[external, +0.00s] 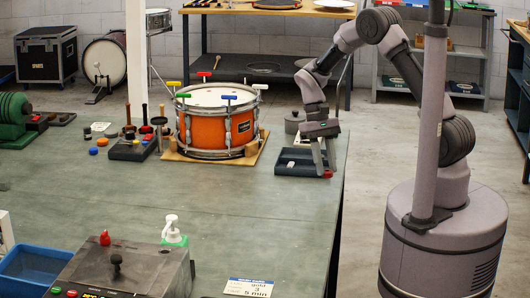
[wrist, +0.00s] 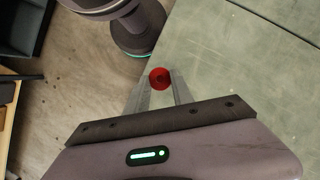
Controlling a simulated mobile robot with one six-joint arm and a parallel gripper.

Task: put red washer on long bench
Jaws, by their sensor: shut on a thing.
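The red washer (external: 327,174) is between the fingertips of my gripper (external: 322,170), near the right edge of the large green-topped bench (external: 200,225). In the wrist view the washer (wrist: 160,78) shows as a red disc with a dark centre, pinched between the two finger ends of my gripper (wrist: 160,82). The bench top (wrist: 235,70) fills the right of that view. I cannot tell whether the washer touches a surface below it. Which bench is the long one is not marked.
A dark tray (external: 283,168) lies just left of my gripper, with a grey lidded pot (external: 294,121) behind it. An orange drum (external: 217,130) stands further left on a wooden board. The bench's middle is clear. A wooden-topped bench (external: 265,12) stands behind.

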